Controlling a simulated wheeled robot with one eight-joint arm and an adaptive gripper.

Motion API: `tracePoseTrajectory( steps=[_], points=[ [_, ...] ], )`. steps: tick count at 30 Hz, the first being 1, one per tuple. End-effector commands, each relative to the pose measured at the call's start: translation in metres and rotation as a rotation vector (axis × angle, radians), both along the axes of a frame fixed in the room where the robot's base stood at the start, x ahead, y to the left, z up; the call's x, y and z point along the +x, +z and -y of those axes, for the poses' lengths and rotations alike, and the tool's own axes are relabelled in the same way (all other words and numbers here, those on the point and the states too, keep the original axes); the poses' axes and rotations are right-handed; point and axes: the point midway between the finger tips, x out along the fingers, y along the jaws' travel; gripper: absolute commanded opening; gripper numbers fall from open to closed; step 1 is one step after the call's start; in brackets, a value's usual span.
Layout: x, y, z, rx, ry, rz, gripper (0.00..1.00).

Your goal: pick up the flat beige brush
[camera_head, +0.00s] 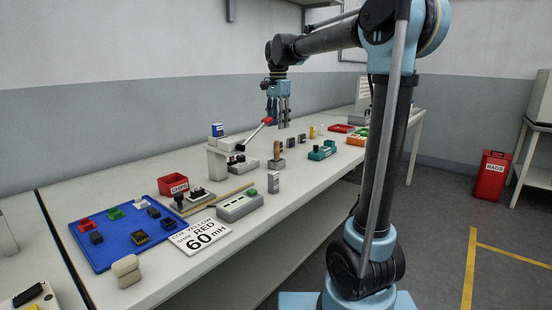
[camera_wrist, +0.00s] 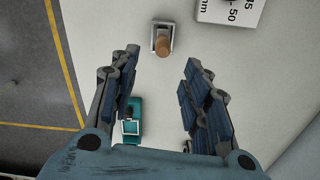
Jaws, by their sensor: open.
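No thing shows clearly as a flat beige brush. A beige, rounded block (camera_head: 127,271) lies near the front edge of the table at the lower left in the head view; I cannot tell whether it is the brush. My gripper (camera_head: 279,118) is above the table, far from that block. In the wrist view my gripper (camera_wrist: 160,65) has its fingers spread, with nothing between them. A brown-topped piece on a grey base (camera_head: 277,153) stands below; it also shows in the wrist view (camera_wrist: 162,43), ahead of the fingertips.
A teal device (camera_head: 320,151) stands right of the brown-topped piece. A printed card (camera_head: 200,236) lies in front.

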Motion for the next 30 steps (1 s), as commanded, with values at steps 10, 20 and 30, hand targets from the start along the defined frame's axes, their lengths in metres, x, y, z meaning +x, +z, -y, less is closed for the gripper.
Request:
tracePoseTrajectory(
  steps=[10,20,30],
  points=[
    [0.0,-0.058,0.0,0.0,0.0,0.0,0.43],
    [0.001,-0.08,-0.001,0.0,0.0,0.0,0.43],
    [0.002,-0.12,-0.005,0.0,0.0,0.0,0.43]
  ],
)
